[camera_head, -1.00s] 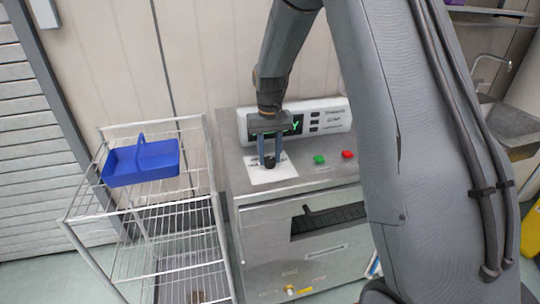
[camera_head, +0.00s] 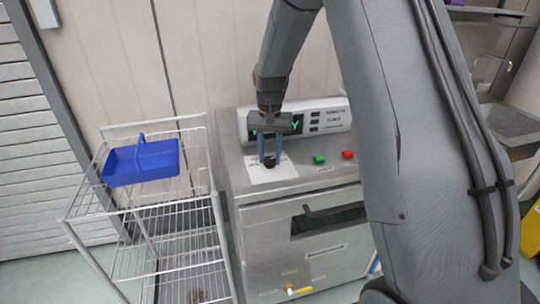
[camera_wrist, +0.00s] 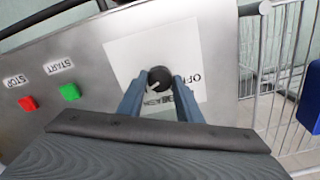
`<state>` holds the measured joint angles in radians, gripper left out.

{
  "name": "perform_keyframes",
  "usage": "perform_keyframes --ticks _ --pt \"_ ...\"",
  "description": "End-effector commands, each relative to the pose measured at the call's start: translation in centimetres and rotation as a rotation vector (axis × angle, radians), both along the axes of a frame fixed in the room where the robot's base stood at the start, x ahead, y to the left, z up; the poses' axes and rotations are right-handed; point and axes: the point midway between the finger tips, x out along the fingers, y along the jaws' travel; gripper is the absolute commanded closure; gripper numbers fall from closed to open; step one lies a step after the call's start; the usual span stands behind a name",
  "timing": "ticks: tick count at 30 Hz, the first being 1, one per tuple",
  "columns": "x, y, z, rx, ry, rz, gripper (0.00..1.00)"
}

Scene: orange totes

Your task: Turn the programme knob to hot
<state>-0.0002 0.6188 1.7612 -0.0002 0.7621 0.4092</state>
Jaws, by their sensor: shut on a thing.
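The programme knob (camera_wrist: 160,78) is a small black dial with a pale pointer mark. It sits on a white label plate (camera_wrist: 212,50) on the machine's steel top. Part of the lettering, "OFF" and a word ending in "ASH", shows in the wrist view; the rest is hidden by my fingers. My gripper (camera_head: 270,162) points down over the plate, its two blue fingers shut on the knob from both sides. In the head view the knob (camera_head: 269,164) is a dark spot between the fingertips. I cannot read a "hot" mark.
A green START button (camera_head: 319,159) and a red STOP button (camera_head: 347,154) lie right of the plate. A display panel (camera_head: 335,113) stands behind. A wire rack (camera_head: 150,210) with a blue tray (camera_head: 142,163) stands to the left.

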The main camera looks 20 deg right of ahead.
Motion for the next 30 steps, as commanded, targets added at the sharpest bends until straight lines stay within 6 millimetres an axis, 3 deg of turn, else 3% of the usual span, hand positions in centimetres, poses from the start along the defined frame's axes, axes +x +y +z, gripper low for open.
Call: perform_keyframes --ticks 5,6,9,20,30 --pt "0.2 0.0 0.2 0.0 -0.004 -0.001 0.91" --pt "0.2 0.0 0.2 0.0 -0.005 0.0 0.63" --pt "0.1 0.0 0.1 0.0 -0.004 0.0 0.5" --pt "0.1 0.0 0.6 0.001 -0.004 0.001 0.5" --pt "0.2 0.0 5.6 0.0 -0.005 0.001 0.5"
